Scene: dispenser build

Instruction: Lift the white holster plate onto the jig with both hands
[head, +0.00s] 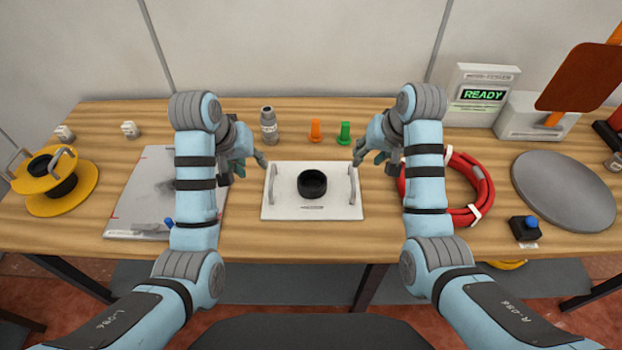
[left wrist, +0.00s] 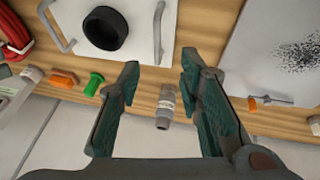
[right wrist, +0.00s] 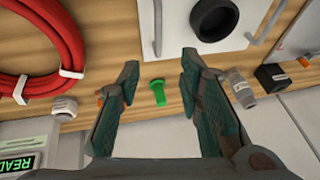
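The white holster plate (head: 285,207) lies flat on the table in the middle of the head view, with a black ring (head: 312,184) at its centre and a grey handle at each side. My left gripper (head: 258,158) is open and empty by the plate's far left corner. In the left wrist view the left handle (left wrist: 158,30) lies ahead of the finger gap. My right gripper (head: 360,157) is open and empty by the far right corner. The right handle (right wrist: 157,28) lies ahead of its fingers in the right wrist view. I cannot tell which object is the jig.
A pale marked board (head: 130,222) lies left of the plate, partly behind my left arm. A red hose coil (head: 472,176) lies right, partly behind my right arm. A grey bottle (head: 269,128), orange piece (head: 315,130) and green piece (head: 345,133) stand behind the plate.

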